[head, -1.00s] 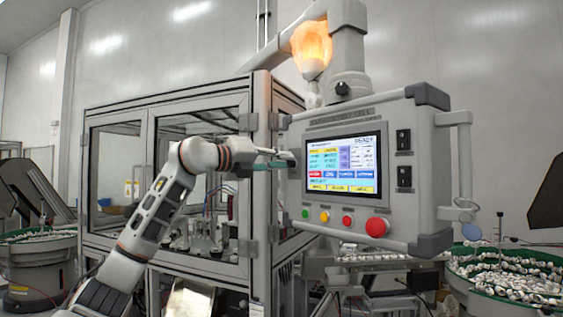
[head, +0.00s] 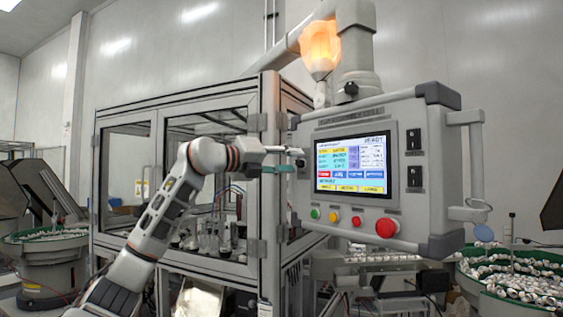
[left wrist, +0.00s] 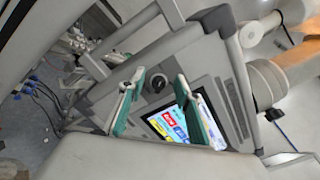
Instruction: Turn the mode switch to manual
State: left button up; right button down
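The mode switch shows in the left wrist view as a round black knob (left wrist: 157,84) on the grey control panel (left wrist: 207,70). My left gripper (head: 292,160) points right at this edge. In the left wrist view its teal-padded fingers (left wrist: 160,78) are open, one on each side of the knob in the picture, with nothing held. I cannot tell whether they touch the knob. The knob's exact setting is too small to read. My right gripper is not in view.
A glazed machine cabinet (head: 205,125) stands behind my left arm. A green-rimmed parts bowl (head: 470,275) is at the right.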

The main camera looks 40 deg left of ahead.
pick_arm(q)
jog(key=s+a, duration=0.2)
jog(key=s, duration=0.9)
jog(key=shift+s, duration=0.35)
dwell(0.5)
